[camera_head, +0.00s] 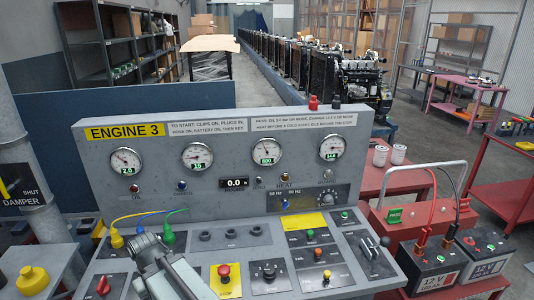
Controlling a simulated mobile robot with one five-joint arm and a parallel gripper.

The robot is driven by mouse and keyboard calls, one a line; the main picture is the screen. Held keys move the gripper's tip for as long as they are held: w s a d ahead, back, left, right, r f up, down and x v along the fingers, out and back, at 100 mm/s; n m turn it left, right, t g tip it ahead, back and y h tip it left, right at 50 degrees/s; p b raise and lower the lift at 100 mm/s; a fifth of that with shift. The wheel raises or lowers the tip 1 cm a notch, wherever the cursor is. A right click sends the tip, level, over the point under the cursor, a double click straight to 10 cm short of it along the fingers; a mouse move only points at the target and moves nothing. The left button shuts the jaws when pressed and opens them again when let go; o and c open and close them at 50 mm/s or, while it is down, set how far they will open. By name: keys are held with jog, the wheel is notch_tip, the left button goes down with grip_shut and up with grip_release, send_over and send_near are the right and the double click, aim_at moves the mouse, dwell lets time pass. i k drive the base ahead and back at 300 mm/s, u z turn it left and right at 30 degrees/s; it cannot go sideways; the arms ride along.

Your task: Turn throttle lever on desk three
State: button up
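The grey desk (228,184) fills the foreground and carries a yellow "ENGINE 3" label. A dark slotted plate (369,257) sits at the right of its sloped panel, with a black round knob (385,241) at its upper right. This looks like the throttle lever, but its label is too small to read. A red knob (103,286) stands at the panel's left. My gripper (149,243) is at the lower left, over the panel and apart from the black knob. It hides part of the panel. Its fingers are not clear enough to show whether they are open.
Yellow, blue and green plugs (167,237) with cables stand just beyond my gripper. A red mushroom button (224,271), a rotary switch (268,272) and small coloured buttons lie between my gripper and the slotted plate. Batteries (431,262) with clips stand right of the desk.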

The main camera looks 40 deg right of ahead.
aim_at(385, 242)
jog(key=k, duration=0.5)
jog(key=z, duration=3.3)
jog(key=k, duration=0.3)
jog(key=u, duration=1.05)
